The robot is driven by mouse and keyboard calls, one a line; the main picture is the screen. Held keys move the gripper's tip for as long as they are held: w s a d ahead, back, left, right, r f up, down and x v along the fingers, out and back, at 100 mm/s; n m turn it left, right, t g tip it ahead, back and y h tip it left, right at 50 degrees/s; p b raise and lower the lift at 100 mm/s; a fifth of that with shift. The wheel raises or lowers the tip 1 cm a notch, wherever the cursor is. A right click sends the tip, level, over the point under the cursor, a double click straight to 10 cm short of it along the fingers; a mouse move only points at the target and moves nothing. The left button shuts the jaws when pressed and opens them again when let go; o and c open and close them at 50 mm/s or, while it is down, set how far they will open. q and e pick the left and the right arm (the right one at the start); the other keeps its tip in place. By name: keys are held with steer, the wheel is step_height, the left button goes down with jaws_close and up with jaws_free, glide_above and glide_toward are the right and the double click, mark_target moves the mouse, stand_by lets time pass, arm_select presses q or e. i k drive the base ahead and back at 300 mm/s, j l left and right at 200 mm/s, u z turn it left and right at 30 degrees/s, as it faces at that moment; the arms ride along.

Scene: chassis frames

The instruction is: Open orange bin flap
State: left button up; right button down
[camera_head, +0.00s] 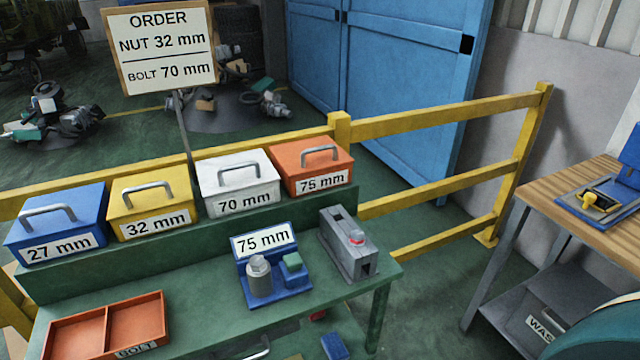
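The orange bin (313,168) stands at the right end of a row of bins on the green bench's raised shelf. Its label reads 75 mm. Its orange lid flap (290,154) lies closed, with a grey handle (319,150) on top. Neither of my grippers shows in the head view.
Blue 27 mm, yellow 32 mm (150,210) and white 70 mm (238,182) bins stand left of it. A yellow railing (430,113) runs behind.

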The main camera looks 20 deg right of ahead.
mark_target(310, 146)
steer(key=i+l, duration=0.1)
steer(key=l, duration=0.35)
steer(key=i+l, duration=0.1)
steer(key=l, duration=0.35)
steer(key=i+l, duration=0.1)
steer(key=l, duration=0.35)
steer(key=u, duration=0.05)
